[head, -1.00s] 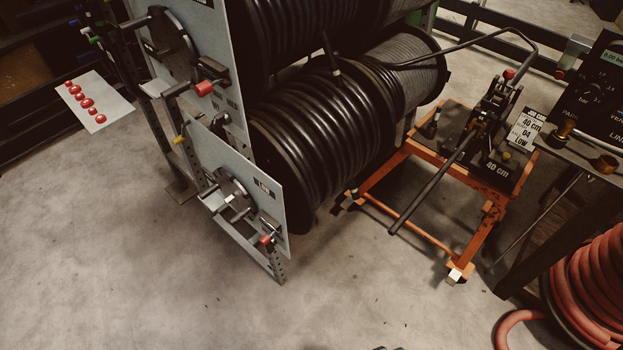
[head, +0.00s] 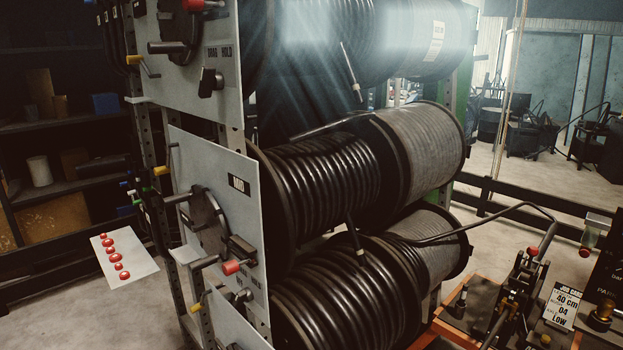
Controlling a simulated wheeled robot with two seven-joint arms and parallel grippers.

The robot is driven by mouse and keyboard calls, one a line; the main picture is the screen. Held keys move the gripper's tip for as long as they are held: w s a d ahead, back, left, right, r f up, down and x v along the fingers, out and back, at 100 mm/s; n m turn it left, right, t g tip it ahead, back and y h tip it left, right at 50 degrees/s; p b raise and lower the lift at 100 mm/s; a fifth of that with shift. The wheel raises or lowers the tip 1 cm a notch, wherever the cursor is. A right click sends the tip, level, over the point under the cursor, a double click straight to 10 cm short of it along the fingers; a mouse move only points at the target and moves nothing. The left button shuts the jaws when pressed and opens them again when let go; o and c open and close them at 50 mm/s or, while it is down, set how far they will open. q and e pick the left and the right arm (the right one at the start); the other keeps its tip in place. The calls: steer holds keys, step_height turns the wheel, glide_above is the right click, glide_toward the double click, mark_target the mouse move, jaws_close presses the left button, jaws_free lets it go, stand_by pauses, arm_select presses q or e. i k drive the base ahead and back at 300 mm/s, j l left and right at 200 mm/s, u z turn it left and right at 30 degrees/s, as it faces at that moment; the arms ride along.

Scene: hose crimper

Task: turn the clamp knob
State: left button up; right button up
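No part is labelled as the clamp knob, so I cannot tell which one it is. On the reel rack's middle plate marked MID (head: 238,186), a red-ended knob (head: 231,267) sits below a dark round crank disc (head: 209,222). On the top plate, a dark knob (head: 211,80) sits by the words DRAG and HOLD, and a red part (head: 193,5) shows at the upper edge. A red ball knob (head: 533,251) tops the dark device on the orange cart at the lower right. Neither of my grippers is in view.
Black hose reels (head: 325,185) fill the middle, stacked in the rack. A hose (head: 495,209) runs from the lowest reel to the cart device. A white card with red dots (head: 124,256) is at the left. Dark shelves (head: 75,130) stand behind. Bare floor shows at the lower left.

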mark_target(519, 286)
steer(key=z, duration=1.3)
steer(key=i+l+u, duration=0.15)
steer(key=u, duration=0.3)
steer(key=i+l+u, duration=0.1)
steer(key=l+u, duration=0.3)
steer(key=i+l+u, duration=0.1)
steer(key=u, duration=0.35)
